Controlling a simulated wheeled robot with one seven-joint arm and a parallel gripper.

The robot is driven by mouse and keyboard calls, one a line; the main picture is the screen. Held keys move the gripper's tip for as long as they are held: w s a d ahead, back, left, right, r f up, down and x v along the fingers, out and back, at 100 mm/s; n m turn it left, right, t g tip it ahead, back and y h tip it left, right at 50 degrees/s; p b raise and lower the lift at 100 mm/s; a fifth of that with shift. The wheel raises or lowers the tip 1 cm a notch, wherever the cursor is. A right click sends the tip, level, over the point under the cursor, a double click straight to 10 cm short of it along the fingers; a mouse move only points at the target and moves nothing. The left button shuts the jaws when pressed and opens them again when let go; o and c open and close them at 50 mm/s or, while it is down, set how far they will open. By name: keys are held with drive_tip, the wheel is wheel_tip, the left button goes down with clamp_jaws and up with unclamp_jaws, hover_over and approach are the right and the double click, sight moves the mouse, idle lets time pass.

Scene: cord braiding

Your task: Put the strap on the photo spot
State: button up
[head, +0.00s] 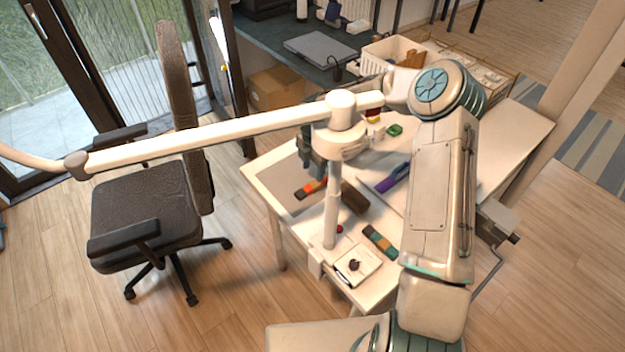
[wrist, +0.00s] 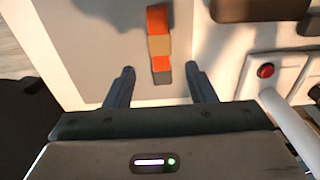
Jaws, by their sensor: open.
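A strap in orange, tan, red and grey blocks (wrist: 158,35) lies on a grey flat patch (wrist: 98,40) of the table. In the head view the strap (head: 311,188) shows partly, below my gripper. My gripper (wrist: 160,69) is open, and the strap's grey end shows between its fingertips; I cannot tell the height gap. In the head view my gripper (head: 313,165) is partly hidden by the white boom. The grey patch (head: 284,181) may be the photo spot; no label shows.
A white post and boom (head: 332,215) stand on the table close to my gripper. A brown block (head: 354,198), a multicoloured strip (head: 380,242), a purple item (head: 390,180) and a white box with a dark knob (head: 356,266) lie nearby. An office chair (head: 150,205) stands left.

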sight(314, 184)
drive_tip(key=shift+d+r+b, duration=0.1)
drive_tip(key=shift+r+b, duration=0.2)
drive_tip(key=shift+r, duration=2.5)
